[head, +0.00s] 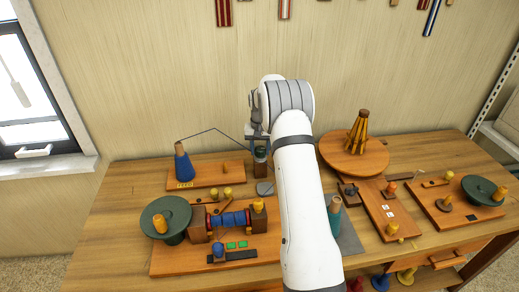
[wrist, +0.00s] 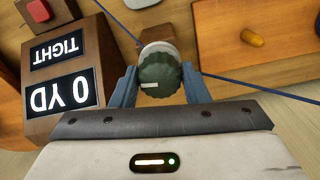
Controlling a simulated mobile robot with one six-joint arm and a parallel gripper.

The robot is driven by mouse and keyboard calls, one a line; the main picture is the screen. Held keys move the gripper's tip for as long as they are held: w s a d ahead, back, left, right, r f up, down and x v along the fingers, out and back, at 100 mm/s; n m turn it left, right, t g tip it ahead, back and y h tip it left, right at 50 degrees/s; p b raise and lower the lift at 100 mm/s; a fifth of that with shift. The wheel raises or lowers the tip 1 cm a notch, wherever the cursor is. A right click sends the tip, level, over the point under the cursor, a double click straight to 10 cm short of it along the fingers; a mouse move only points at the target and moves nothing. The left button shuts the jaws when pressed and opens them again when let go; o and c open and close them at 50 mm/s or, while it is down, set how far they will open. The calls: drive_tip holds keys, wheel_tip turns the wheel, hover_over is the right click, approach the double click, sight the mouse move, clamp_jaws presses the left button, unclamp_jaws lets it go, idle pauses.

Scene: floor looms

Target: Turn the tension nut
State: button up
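The tension nut is a dark green ribbed knob with a pale mark (wrist: 158,76), on a pale washer and a wooden post. In the head view the nut (head: 261,151) is small and partly covered by my gripper (head: 258,138). In the wrist view the blue fingers of my gripper (wrist: 160,86) lie on both sides of the nut, close against it with no clear gap. A blue thread (wrist: 240,83) runs past the nut on both sides. A wooden box display (wrist: 60,85) beside it reads "TIGHT" and "0 YD", upside down in this view.
A blue thread cone (head: 184,164) stands on a board at left, its thread rising toward the post. A blue-wound spool (head: 230,219) and a green disc (head: 165,217) sit in front. A wooden turntable with a cone of rods (head: 358,132) is at right.

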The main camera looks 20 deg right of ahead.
drive_tip(key=c, duration=0.4)
drive_tip(key=shift+a, duration=0.2)
drive_tip(key=shift+c, duration=0.8)
drive_tip(key=shift+d, duration=0.15)
drive_tip(key=shift+n, duration=0.3)
drive_tip(key=n+b, duration=0.1)
drive_tip(key=n, duration=0.1)
drive_tip(key=shift+n, duration=0.4)
drive_tip(key=shift+n+b, duration=0.55)
drive_tip(key=shift+n, duration=2.05)
